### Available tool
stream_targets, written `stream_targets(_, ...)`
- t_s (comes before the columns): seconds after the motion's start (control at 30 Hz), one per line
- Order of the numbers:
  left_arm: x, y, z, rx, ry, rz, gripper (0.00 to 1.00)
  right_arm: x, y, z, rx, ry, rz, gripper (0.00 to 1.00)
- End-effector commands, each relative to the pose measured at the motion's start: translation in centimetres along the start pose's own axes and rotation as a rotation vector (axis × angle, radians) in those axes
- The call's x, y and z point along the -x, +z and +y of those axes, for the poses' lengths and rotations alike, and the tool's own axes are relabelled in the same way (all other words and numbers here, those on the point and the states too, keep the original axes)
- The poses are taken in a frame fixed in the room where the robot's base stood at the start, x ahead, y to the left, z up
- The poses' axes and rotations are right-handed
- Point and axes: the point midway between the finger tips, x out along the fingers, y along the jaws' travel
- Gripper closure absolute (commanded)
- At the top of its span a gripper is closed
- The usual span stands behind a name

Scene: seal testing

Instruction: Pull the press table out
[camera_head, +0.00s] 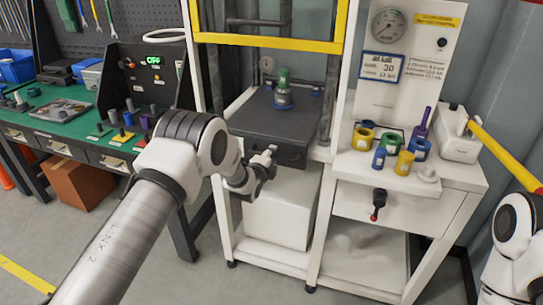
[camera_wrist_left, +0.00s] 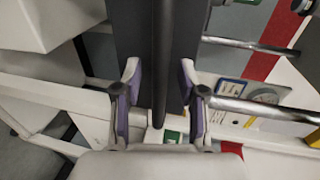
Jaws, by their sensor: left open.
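The dark press table (camera_head: 255,128) sits inside the white press frame (camera_head: 326,190), under a raised yellow-edged guard (camera_head: 270,43). A green-and-blue part (camera_head: 283,92) stands upright on it. My left gripper (camera_head: 266,165) is at the table's front edge, partly hidden by its own wrist. In the left wrist view, the open fingers with purple pads (camera_wrist_left: 160,103) stand either side of a dark bar (camera_wrist_left: 161,60), with gaps visible on both sides. The bar runs in front of a dark surface. My right gripper is out of view; only part of that arm shows at the right edge.
A white side bench (camera_head: 455,177) with several blue, yellow and green parts, a gauge (camera_head: 388,25) and a red-knobbed lever (camera_head: 377,205) stands right of the press. A green-topped workbench (camera_head: 60,127) is at left. Floor in front of the press is clear.

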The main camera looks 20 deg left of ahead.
Motion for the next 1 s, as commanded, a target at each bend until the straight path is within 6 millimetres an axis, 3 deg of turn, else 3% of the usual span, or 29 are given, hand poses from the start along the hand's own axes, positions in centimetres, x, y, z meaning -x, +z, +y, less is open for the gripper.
stream_targets(0.37, -0.72, -0.03, 0.03, 0.0, 0.001, 0.0, 0.59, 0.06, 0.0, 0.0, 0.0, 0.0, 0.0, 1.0)
stream_targets(0.5, -0.71, -0.03, 0.03, 0.0, 0.0, 0.0, 1.0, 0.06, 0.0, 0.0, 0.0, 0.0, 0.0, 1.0)
stream_targets(1.0, -0.71, -0.03, 0.24, 0.001, 0.002, 0.0, 1.0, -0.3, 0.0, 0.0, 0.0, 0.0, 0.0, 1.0)
